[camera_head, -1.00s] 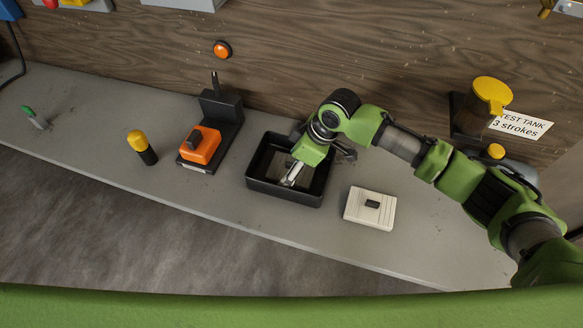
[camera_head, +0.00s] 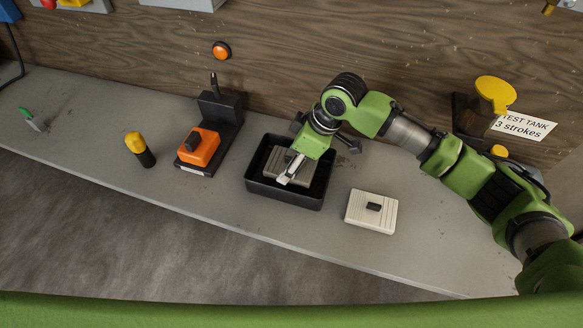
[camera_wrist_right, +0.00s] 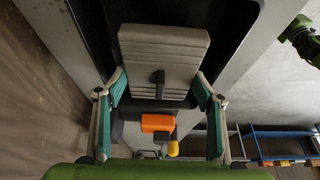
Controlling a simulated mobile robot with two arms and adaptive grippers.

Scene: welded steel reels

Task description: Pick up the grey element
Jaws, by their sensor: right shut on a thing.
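The grey element (camera_head: 275,163) is a ridged slab with a dark knob. It is over the black tray (camera_head: 253,184) in the head view, seemingly raised near its rim; the exact gap is unclear. My right gripper (camera_head: 288,176) reaches down to it and is shut on it. In the right wrist view the element (camera_wrist_right: 164,48) lies across between the two fingers of the gripper (camera_wrist_right: 160,84). My gripper hides part of the element in the head view.
A cream ridged slab (camera_head: 360,217) lies right of the tray. An orange block on a black stand (camera_head: 197,148) and a yellow-topped black cylinder (camera_head: 140,148) are to the left. A yellow-lidded tank (camera_head: 492,95) stands at the right. The bench front is clear.

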